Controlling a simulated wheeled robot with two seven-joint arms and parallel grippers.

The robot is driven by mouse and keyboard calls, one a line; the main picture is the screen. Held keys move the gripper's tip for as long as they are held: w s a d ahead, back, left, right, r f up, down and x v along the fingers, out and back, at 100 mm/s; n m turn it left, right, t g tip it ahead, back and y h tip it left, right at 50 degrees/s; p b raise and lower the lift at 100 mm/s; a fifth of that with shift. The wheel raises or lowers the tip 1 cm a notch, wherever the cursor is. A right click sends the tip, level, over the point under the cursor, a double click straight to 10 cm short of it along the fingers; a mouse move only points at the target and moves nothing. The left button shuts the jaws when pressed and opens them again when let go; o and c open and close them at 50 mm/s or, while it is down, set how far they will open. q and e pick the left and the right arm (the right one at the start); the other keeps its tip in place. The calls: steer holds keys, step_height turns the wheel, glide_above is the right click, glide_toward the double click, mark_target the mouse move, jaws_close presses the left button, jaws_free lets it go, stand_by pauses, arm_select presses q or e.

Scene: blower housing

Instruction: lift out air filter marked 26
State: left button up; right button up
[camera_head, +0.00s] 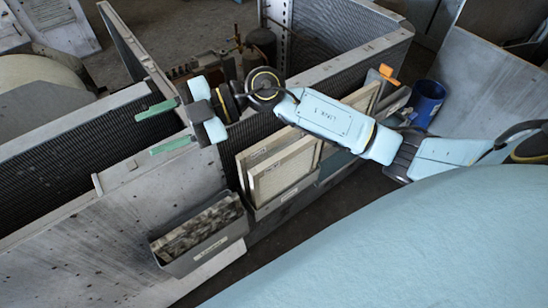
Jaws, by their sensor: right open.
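My right gripper (163,129) is open, with two green fingers spread apart and pointing left. It is over the metal blower housing (150,205), at the right end of a dark pleated panel (85,150) set in the housing. Nothing shows between the fingers. Another dark pleated panel (340,35) stands in the far part of the housing. Small marks on the housing edges are too small to read, so I cannot tell which filter is marked 26. My left gripper is not in view.
Pale framed panels (285,170) stand in a holder on the housing's near side, below my right arm. A grey bin (200,238) with mottled contents hangs to their left. A blue bucket (427,102) stands at right. Machinery (205,68) sits inside the housing.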

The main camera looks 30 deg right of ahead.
steer(key=w+d+f+g+h, duration=0.2)
steer(key=d+f+h, duration=0.4)
steer(key=d, duration=0.1)
steer(key=m+g+h, duration=0.1)
steer(key=m+h, duration=0.4)
steer(key=h, duration=0.5)
glide_toward(274, 137)
steer(key=f, duration=0.8)
steer(key=shift+w+f+b, duration=0.15)
steer(key=shift+w+b, duration=0.05)
steer(key=shift+b, duration=0.2)
jaws_close()
